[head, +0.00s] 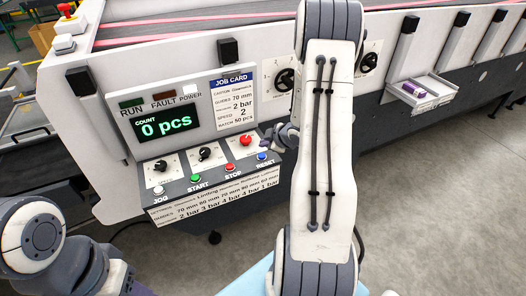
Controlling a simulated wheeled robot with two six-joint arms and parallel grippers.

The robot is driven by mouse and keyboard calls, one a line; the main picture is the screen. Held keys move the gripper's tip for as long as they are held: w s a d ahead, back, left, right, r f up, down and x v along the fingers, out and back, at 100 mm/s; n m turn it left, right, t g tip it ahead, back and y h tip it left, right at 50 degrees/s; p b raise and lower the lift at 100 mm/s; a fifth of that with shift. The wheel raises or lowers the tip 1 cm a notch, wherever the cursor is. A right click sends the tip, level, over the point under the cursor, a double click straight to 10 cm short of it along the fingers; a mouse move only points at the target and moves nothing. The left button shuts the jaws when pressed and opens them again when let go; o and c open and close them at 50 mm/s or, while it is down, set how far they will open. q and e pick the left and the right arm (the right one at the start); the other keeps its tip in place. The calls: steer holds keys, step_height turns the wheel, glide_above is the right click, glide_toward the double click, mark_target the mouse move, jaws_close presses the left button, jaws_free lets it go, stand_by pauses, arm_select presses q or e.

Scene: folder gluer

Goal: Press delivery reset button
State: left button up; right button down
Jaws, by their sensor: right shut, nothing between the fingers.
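The blue reset button (262,156) sits at the right end of the button row on the sloped control panel (215,172), beside its RESET label. My right gripper (268,142) is shut and empty, just above and right of the blue button. A small gap seems to show between them, but contact is hard to judge. My right arm hides part of the gripper and the machine behind it. My left arm shows at the lower left, and its gripper is out of view.
A display (164,124) above reads 0 pcs. A tray (420,94) with purple items hangs at right.

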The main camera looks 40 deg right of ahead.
step_height(320, 180, up, 3)
steer(key=shift+f+p, duration=0.1)
steer(key=shift+p, duration=0.8)
steer(key=s+a+r+m+g+b, duration=0.1)
steer(key=a+r+g+b, duration=0.15)
steer(key=a, duration=0.85)
steer(key=a+r+g+b, duration=0.1)
steer(key=a+b, duration=0.2)
steer(key=a, duration=0.7)
steer(key=s+a+g+b, duration=0.2)
steer(key=s+a, duration=0.6)
steer(key=s, duration=0.4)
steer(key=s+a+g+y+b, duration=0.1)
steer(key=s+a+g+b, duration=0.1)
steer(key=s+a, duration=0.6)
steer(key=s+g, duration=0.1)
steer(key=s, duration=0.4)
steer(key=shift+s+a+g, duration=0.2)
steer(key=shift+a+g, duration=0.15)
steer(key=shift+a, duration=0.05)
steer(key=shift+r, duration=0.1)
